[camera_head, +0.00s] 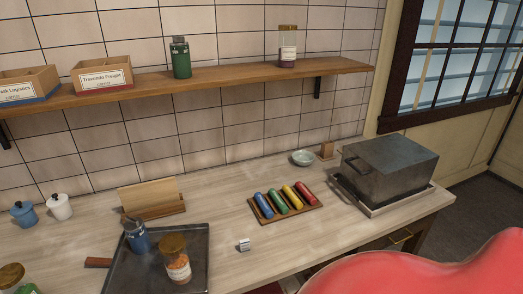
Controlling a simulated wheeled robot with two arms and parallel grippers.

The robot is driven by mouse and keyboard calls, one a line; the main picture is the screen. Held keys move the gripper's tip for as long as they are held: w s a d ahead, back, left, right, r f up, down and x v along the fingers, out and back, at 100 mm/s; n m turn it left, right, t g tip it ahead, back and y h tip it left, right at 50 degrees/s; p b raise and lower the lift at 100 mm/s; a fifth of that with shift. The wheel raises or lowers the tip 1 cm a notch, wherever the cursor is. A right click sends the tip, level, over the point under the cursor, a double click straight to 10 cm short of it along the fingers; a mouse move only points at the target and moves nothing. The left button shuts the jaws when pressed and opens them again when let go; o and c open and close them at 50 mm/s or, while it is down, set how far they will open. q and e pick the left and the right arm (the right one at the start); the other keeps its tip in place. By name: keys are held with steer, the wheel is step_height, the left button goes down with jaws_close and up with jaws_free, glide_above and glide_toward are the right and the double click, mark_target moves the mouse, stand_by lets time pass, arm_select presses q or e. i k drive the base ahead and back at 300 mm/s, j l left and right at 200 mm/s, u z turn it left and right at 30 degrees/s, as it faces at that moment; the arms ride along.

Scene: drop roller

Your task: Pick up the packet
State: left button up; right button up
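A small white and grey block-like item (244,245) with dark marks lies on the light wooden counter, right of the dark tray. It may be the packet, but it is too small to tell for sure. Nothing touches it. Neither of my grippers shows in the head view.
A dark tray (198,283) holds a blue jar (137,238) and an amber-lidded jar (175,262). A wooden rack (315,210) holds several coloured rollers. A dark metal box (390,170) stands at the right. A shelf (220,83) hangs above.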

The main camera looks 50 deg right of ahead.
mark_target(244, 244)
steer(key=z, duration=1.35)
